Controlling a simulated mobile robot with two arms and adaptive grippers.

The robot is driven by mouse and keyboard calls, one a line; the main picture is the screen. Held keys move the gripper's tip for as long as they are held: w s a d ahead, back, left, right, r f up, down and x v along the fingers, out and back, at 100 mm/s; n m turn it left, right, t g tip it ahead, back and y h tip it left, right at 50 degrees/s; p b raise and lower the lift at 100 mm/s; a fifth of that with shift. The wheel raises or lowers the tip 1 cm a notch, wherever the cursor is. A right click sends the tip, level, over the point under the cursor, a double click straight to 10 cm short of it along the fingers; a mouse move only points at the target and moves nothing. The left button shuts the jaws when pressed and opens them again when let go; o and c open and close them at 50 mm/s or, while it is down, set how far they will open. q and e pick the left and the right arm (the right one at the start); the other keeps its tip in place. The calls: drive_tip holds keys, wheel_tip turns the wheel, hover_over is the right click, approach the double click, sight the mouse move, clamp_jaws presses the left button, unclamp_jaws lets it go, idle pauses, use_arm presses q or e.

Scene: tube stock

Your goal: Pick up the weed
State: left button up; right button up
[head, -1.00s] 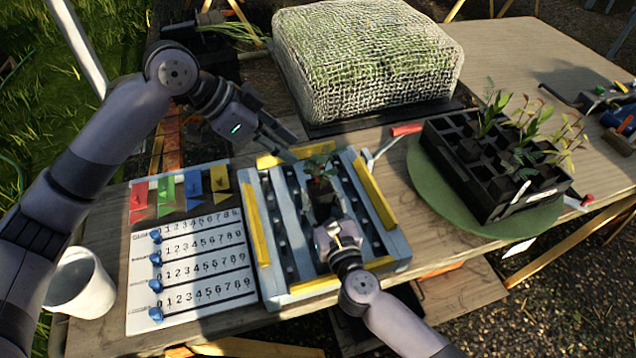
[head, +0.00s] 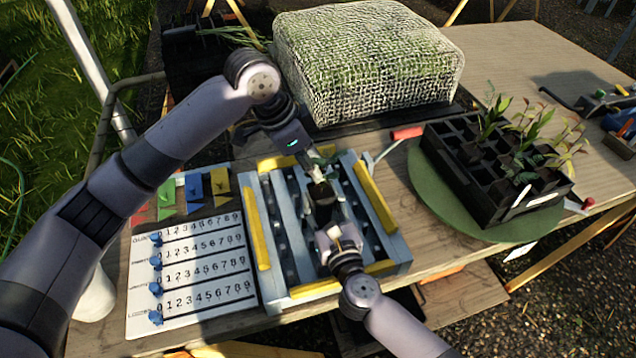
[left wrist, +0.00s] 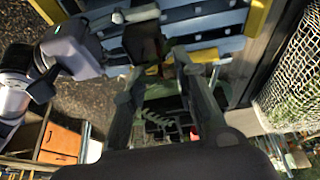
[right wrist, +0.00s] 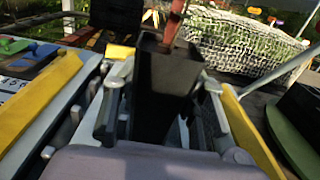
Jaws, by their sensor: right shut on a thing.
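A small green plant (head: 326,157) stands in a black square pot (head: 322,205) above the slatted rack. My right gripper (head: 330,228) is shut on this pot, which fills the space between its fingers in the right wrist view (right wrist: 165,95). My left gripper (head: 312,170) is at the plant from the far side, pointing down toward the pot. I cannot tell whether the fingers touch the stem. The frames do not show clearly which growth is the weed.
The blue-grey rack with yellow strips (head: 376,200) lies under both grippers. A number board (head: 195,262) with coloured flags is at its left. A black cell tray (head: 490,205) of seedlings stands on a green disc (head: 430,190) at right. A mesh-covered block (head: 365,60) is behind.

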sight(318, 185)
use_arm(q)
drive_tip(key=x, duration=0.3)
drive_tip(key=shift+d, duration=0.1)
drive_tip(key=shift+c, duration=0.2)
clamp_jaws()
